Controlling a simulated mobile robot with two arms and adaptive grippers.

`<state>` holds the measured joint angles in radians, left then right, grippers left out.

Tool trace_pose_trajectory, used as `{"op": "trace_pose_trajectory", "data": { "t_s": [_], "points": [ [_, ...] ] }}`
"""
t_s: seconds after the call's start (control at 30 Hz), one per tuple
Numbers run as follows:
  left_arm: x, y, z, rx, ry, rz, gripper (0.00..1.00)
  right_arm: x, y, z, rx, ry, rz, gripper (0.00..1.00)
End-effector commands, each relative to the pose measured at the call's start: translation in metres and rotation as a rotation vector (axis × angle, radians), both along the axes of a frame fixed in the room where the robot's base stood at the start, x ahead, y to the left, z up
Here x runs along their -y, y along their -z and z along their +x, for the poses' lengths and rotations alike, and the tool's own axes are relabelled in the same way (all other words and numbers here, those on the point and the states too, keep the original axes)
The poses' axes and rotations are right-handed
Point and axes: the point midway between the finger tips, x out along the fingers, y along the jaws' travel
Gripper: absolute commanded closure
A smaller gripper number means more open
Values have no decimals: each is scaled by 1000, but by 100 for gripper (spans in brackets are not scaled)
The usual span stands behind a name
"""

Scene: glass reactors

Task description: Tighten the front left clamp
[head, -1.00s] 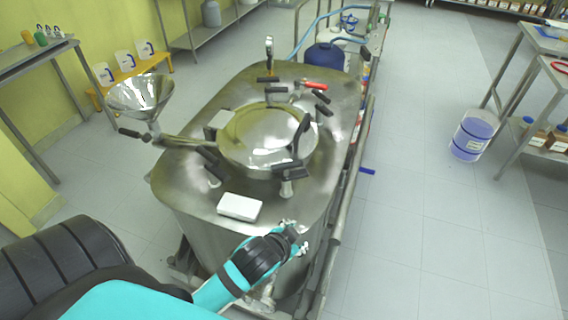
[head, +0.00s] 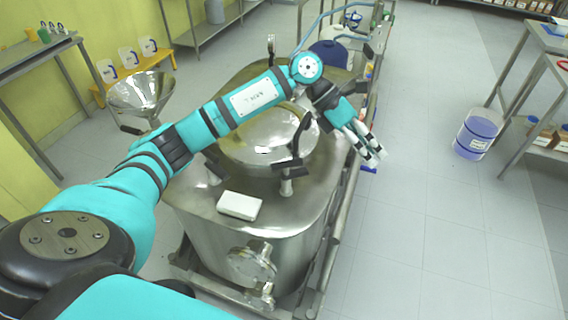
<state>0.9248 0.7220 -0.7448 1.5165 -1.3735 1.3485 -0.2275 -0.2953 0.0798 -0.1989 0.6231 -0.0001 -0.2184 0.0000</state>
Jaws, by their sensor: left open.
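The steel reactor (head: 300,205) stands in the middle of the head view with a round domed lid (head: 262,150) on top. The front left clamp (head: 213,169) has a dark handle at the lid's front left and is partly covered by my left arm. Another black-handled clamp (head: 289,168) stands at the lid's front right. My left arm reaches across the lid. My left gripper (head: 373,158) is open and empty beyond the reactor's right edge, well apart from the front left clamp. The clamps at the back of the lid are mostly hidden by my arm. My right gripper is not in view.
A white block (head: 239,205) lies on the reactor top near the front. A steel funnel (head: 140,92) stands at its left. A blue-filled bucket (head: 476,135) stands on the floor by the right table. The floor between is clear.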

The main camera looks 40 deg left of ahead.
Motion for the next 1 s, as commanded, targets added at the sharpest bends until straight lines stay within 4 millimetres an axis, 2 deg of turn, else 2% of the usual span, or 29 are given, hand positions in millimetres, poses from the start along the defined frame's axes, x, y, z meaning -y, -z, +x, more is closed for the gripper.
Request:
{"op": "trace_pose_trajectory", "data": {
  "t_s": [0.03,0.1,0.2,0.3,0.33,0.43,0.57,0.77,1.0],
  "points": [
    [-43,-3,6,-6,11,161,57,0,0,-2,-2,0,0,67],
    [-97,-7,4,-47,21,353,57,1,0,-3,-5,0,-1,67],
    [-161,-22,-4,-121,11,554,57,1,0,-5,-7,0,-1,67],
    [-199,-36,-14,-183,-3,668,57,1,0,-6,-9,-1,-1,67],
    [-206,-38,-16,-197,-7,688,57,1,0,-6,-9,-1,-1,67],
    [-217,-40,-20,-220,-10,722,57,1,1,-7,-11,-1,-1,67],
    [-215,-25,-23,-225,-6,723,57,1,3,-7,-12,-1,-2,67],
    [-208,13,-29,-227,-4,721,57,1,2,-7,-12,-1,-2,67],
    [-201,62,-35,-225,-6,721,57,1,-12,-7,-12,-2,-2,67]
  ]
}}
